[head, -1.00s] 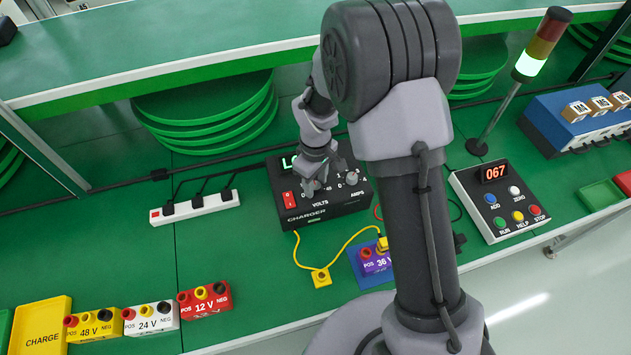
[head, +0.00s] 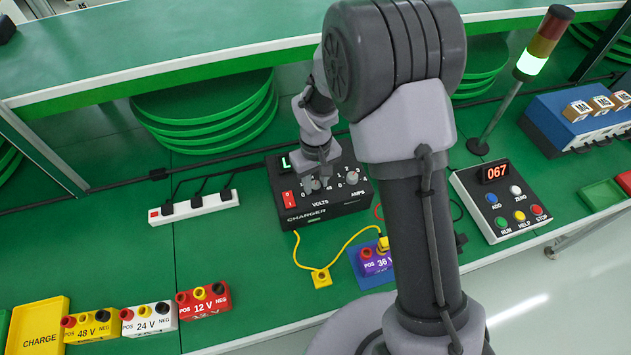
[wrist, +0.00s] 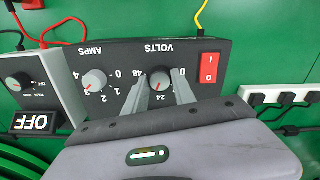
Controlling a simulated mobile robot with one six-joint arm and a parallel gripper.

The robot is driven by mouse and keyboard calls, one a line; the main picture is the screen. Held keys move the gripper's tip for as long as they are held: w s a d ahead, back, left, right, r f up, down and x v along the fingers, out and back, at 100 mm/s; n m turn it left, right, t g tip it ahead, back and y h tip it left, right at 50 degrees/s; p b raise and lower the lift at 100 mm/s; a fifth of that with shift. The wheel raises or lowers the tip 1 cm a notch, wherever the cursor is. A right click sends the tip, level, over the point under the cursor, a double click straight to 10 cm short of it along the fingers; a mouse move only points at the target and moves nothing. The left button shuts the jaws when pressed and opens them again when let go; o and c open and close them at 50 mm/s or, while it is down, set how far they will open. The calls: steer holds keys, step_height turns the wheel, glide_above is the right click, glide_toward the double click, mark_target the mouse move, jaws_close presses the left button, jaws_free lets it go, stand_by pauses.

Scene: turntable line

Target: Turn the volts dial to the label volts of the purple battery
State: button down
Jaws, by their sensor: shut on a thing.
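The black charger (head: 335,209) has a VOLTS dial and an AMPS dial (head: 351,178). My gripper (head: 316,184) is over the VOLTS dial. The wrist view shows the charger upside down, with my gripper's two fingers (wrist: 160,90) on either side of the grey VOLTS dial (wrist: 160,79), shut on it. The dial's scale shows 0, 24 and 48; the fingers hide other marks. A red pointer mark shows on the dial, but I cannot tell its exact reading. The purple battery (head: 375,264) is labelled 36 V and sits on a blue pad in front of the charger.
A red power switch (wrist: 208,68) is beside the dial. A yellow cable runs to a yellow plug (head: 321,278) on the table. Yellow 48 V (head: 92,327), white 24 V (head: 150,320) and red 12 V (head: 204,301) batteries stand at front left. A control box (head: 500,203) is at right.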

mark_target(316, 185)
steer(key=m+b, duration=0.1)
steer(key=m, duration=0.3)
steer(key=shift+m, duration=0.7)
steer(key=c, duration=1)
jaws_free()
steer(key=shift+c, duration=0.2)
step_height(316, 185, up, 18)
steer(key=p, duration=0.5)
steer(key=shift+f+p, duration=0.25)
steer(key=shift+p, duration=0.15)
